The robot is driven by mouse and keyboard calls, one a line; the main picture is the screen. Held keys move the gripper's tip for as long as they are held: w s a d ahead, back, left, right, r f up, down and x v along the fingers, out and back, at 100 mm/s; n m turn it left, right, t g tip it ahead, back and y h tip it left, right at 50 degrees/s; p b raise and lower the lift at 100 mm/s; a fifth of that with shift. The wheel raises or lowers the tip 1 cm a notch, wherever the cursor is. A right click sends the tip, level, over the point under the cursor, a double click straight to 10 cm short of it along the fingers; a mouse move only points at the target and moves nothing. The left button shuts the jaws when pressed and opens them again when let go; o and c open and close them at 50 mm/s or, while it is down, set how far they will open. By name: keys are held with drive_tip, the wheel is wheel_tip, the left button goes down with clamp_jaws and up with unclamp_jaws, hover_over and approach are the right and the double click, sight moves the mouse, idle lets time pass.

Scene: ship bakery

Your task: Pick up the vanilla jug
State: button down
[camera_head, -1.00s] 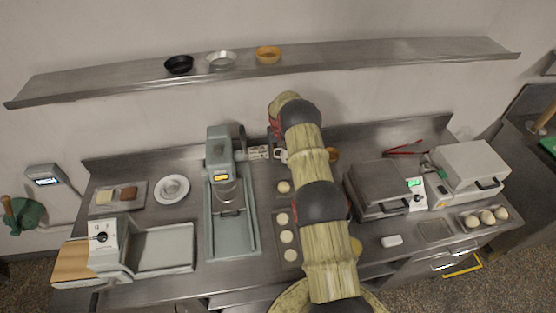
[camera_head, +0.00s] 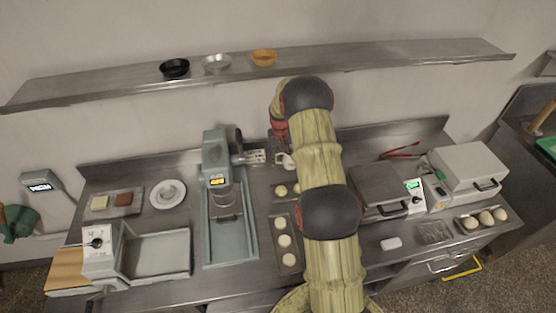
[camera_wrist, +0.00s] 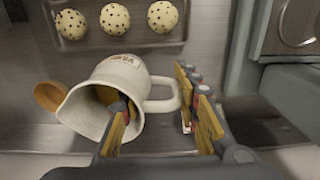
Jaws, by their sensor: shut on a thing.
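The vanilla jug (camera_wrist: 105,85) is a cream-white pitcher with brown lettering, a loop handle and an open mouth. It fills the left middle of the wrist view. In the head view only a small white part of it (camera_head: 287,161) shows beside my arm. My gripper (camera_wrist: 165,125) is shut on the jug on its handle side. One finger reaches into the jug's mouth and the other is outside, beyond the handle. I cannot tell whether the jug's base touches the counter.
A tray of speckled dough balls (camera_wrist: 77,44) lies close to the jug. An orange-brown bowl (camera_wrist: 48,97) is at its spout side. The grey mixer-like machine (camera_head: 217,180) stands left of my arm, a dark press (camera_head: 382,190) right. The shelf (camera_head: 370,62) runs above.

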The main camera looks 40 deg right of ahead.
drive_tip(key=s+a+r, duration=0.2)
drive_tip(key=s, duration=0.3)
drive_tip(key=shift+s+r+b, duration=0.3)
drive_tip(key=shift+r+b, duration=0.05)
drive_tip(key=shift+b, duration=0.05)
drive_tip(key=shift+a, duration=0.1)
drive_tip(key=shift+s, duration=0.1)
idle(2.9)
